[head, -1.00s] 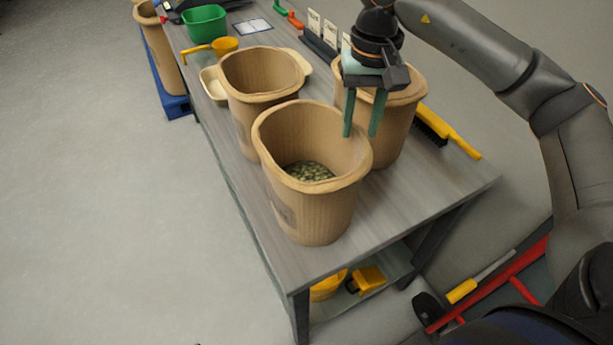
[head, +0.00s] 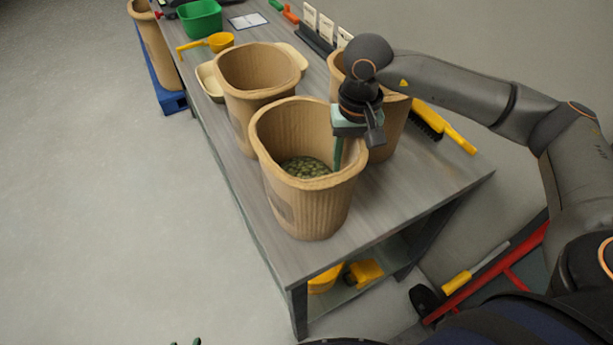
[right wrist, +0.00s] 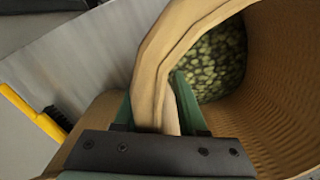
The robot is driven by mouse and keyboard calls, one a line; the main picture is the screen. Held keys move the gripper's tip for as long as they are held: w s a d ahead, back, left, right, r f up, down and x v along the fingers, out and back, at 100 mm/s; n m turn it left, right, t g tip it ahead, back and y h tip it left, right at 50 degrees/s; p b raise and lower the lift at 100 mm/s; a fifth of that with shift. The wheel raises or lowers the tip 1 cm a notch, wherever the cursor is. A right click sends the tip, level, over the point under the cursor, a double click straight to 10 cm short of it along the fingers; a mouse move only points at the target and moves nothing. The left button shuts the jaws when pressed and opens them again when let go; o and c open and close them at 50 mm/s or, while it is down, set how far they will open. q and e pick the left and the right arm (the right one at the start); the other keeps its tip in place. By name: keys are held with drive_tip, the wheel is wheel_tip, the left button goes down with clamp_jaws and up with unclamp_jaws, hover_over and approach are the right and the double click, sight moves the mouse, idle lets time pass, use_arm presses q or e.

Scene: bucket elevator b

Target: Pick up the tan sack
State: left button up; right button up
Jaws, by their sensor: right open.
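The near tan sack (head: 308,212) stands upright and open on the table's near end, with green-brown pellets (head: 305,167) inside. My right gripper (head: 349,158) is over its right rim in the head view, pointing down. In the right wrist view the open fingers (right wrist: 154,100) stand on either side of the sack's folded rim (right wrist: 162,62), one inside and one outside. I cannot tell whether they touch it. Only green tips of my left gripper (head: 186,342) show at the bottom edge of the head view.
Two more tan sacks stand behind, one at back left (head: 255,75) and one at right (head: 395,125), close to the near sack. A yellow-handled brush (head: 442,128) lies at right on the table (head: 385,205). Open floor (head: 110,220) lies left.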

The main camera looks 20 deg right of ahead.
clamp_jaws()
idle(1.2)
drive_tip(key=shift+w+r, duration=0.15)
